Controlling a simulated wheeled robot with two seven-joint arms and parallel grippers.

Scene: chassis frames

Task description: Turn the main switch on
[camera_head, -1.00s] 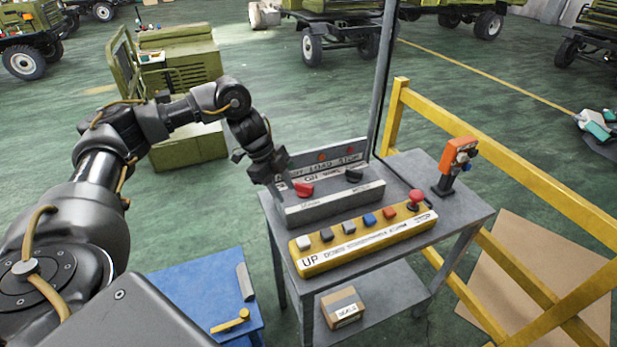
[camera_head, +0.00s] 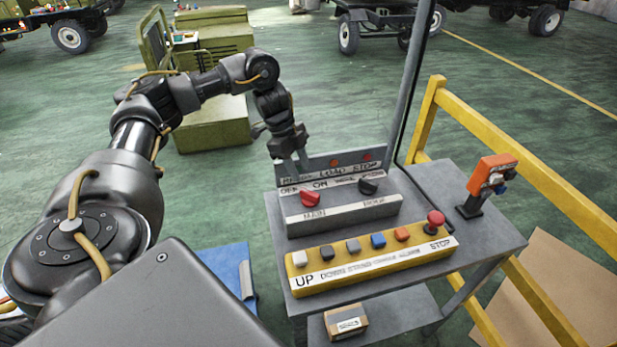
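The main switch is a red knob (camera_head: 310,199) on the left of a grey control box (camera_head: 345,213). The labels OFF and ON are above it and MAIN is below. Which label the knob points to is too small to tell. My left gripper (camera_head: 288,150) hangs at the box's back left corner, above and behind the red knob, and seems apart from it. Its fingertips are dark and partly lost against the box, so their opening is unclear. My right gripper is out of view.
A black knob (camera_head: 368,187) sits right of the red one. In front is a yellow button panel (camera_head: 370,262) with a red stop button (camera_head: 435,219). An orange device (camera_head: 490,178) stands at the right of the grey table (camera_head: 480,240). A grey post and yellow railing (camera_head: 520,175) stand behind.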

